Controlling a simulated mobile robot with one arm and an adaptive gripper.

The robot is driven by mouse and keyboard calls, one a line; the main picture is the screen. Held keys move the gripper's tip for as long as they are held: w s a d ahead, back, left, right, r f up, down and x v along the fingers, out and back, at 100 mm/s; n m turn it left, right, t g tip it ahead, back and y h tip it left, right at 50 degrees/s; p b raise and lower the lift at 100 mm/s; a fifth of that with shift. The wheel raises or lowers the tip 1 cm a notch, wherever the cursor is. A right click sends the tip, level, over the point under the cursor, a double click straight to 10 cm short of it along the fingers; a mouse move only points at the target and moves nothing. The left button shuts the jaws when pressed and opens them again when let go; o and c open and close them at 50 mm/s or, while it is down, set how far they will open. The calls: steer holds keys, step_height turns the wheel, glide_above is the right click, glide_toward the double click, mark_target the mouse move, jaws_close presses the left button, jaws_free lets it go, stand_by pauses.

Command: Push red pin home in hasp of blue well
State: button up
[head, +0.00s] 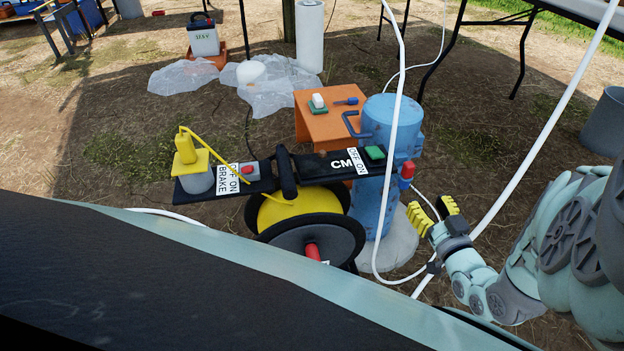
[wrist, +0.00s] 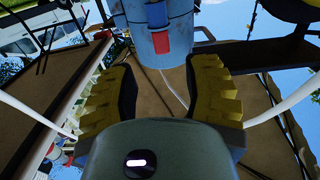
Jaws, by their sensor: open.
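The blue well (head: 376,205) is an upright blue cylinder on a pale round base, right of the reel; its side also shows at the top of the wrist view (wrist: 190,22). The red pin (head: 408,169) shows at the well's right side, above a small dark blue part; in the wrist view the red piece (wrist: 160,43) hangs below that blue part. The hasp itself and how deep the pin sits cannot be made out. My gripper (head: 433,212) is open and empty, with yellow ribbed fingertips, below and right of the pin. In the wrist view my gripper (wrist: 160,85) faces the pin, apart from it.
A cable reel (head: 290,210) with a black switch bar stands close left of the well. An orange stand (head: 325,128) with small tools is behind it. White hoses (head: 398,75) hang and loop around the well and my gripper. A grey bucket (head: 605,120) stands at right.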

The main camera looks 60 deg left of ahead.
steer(key=shift+v, duration=1.3)
steer(key=shift+o, duration=0.2)
